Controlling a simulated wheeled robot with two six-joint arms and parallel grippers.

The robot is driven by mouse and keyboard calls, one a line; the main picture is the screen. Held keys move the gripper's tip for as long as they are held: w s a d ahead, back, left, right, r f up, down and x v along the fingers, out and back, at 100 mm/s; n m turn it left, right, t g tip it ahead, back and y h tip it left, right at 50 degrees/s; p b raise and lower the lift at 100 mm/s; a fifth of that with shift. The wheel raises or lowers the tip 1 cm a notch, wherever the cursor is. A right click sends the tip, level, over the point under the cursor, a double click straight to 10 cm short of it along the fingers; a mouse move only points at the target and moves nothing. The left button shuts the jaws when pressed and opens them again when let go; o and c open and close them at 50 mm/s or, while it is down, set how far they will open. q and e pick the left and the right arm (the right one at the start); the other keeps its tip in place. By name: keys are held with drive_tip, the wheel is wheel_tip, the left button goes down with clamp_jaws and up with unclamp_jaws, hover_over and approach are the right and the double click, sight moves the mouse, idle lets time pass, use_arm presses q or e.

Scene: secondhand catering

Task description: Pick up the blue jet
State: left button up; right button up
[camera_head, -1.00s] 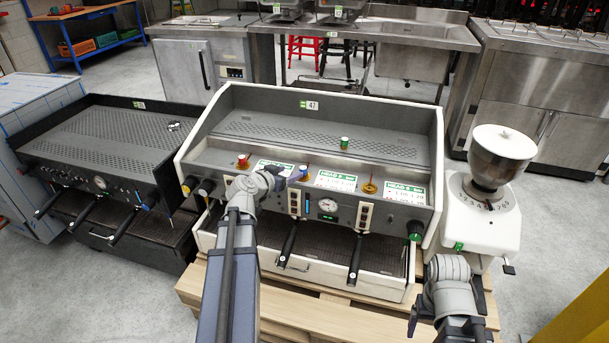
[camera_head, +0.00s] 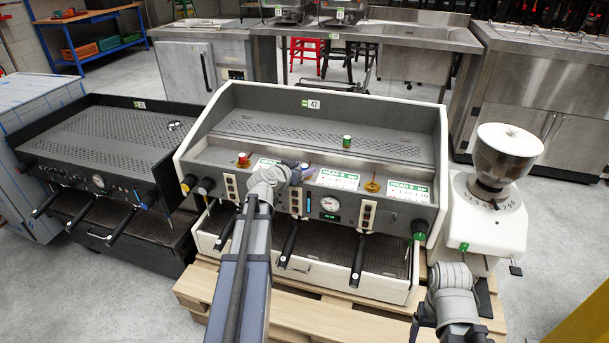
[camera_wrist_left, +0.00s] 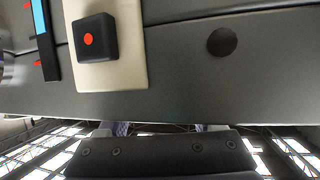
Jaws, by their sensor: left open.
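The blue jet (camera_head: 305,168) is small and stands on the grey ledge of the middle espresso machine, between two white and green cards. My left gripper hides most of it in the head view. My left gripper (camera_head: 297,175) is open, with its fingers close beside the jet; I cannot tell whether they touch it. In the left wrist view its two fingertips (camera_wrist_left: 158,128) stand wide apart, with no jet visible between them. My right arm is at the lower right, and its jaws do not show clearly.
The espresso machine (camera_head: 330,103) has a raised back panel. On it are a red jet (camera_head: 243,160), a green jet (camera_head: 347,141) and a brass piece (camera_head: 372,186). A black machine (camera_head: 95,130) stands left, a grinder (camera_head: 490,205) right. Portafilter handles stick out in front.

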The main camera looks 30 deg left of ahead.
use_arm(q)
clamp_jaws()
idle(0.3)
idle(1.0)
